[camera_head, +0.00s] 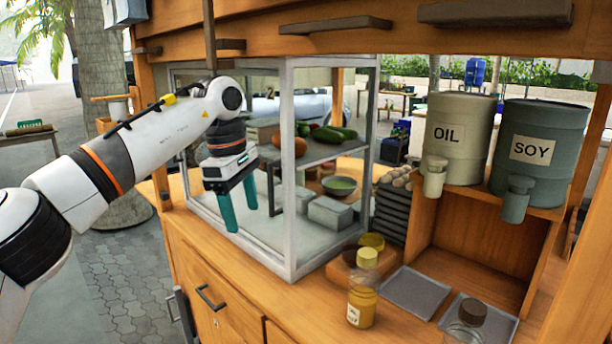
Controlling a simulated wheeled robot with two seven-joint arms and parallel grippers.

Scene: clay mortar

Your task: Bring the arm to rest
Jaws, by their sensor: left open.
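My left arm reaches in from the left edge, and my left gripper (241,217) hangs from its end. Its two teal fingers are apart and point down, with nothing between them. The gripper is in front of the left part of the glass display case (290,170), above the wooden counter's front edge. I cannot tell whether it touches the case. My right gripper is not in view.
The case holds vegetables, a bowl (339,186) and grey boxes. A yellow jar (361,300), a metal tray (416,291) and a brown-capped jar (466,325) stand right. OIL (458,139) and SOY (537,150) drums sit on a shelf. Paving lies open at left.

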